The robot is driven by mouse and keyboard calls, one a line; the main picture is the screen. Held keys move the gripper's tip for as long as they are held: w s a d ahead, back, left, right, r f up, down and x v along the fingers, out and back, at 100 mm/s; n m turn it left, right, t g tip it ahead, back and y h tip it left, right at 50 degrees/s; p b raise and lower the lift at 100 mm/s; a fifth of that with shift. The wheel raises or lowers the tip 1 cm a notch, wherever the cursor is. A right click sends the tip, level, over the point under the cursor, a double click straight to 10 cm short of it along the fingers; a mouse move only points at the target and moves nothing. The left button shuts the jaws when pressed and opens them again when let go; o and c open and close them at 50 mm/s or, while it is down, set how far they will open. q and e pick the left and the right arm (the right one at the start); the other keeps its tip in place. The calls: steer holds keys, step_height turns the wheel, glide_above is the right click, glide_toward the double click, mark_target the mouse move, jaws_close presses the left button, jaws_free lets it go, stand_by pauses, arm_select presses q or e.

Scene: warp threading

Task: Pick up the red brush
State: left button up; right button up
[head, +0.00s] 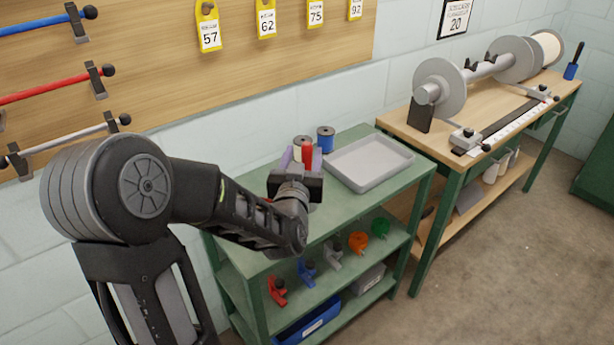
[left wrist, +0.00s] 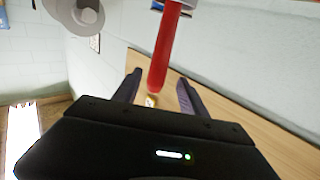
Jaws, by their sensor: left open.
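I cannot tell whether a finger touches the handle. The brush's lower part is hidden by the gripper. My right gripper is not in view.
A wooden bench (head: 530,105) with a roller is at right. A wall board (head: 150,60) holds rods.

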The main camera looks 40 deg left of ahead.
arm_select(q)
steer(key=x, duration=0.3)
steer(key=p+x, duration=0.1)
steer(key=x, duration=0.1)
steer(key=shift+w+d+f, duration=0.1)
steer(key=shift+w+d, duration=0.1)
steer(key=shift+w, duration=0.05)
stand_by(0.4)
jaws_close()
stand_by(0.4)
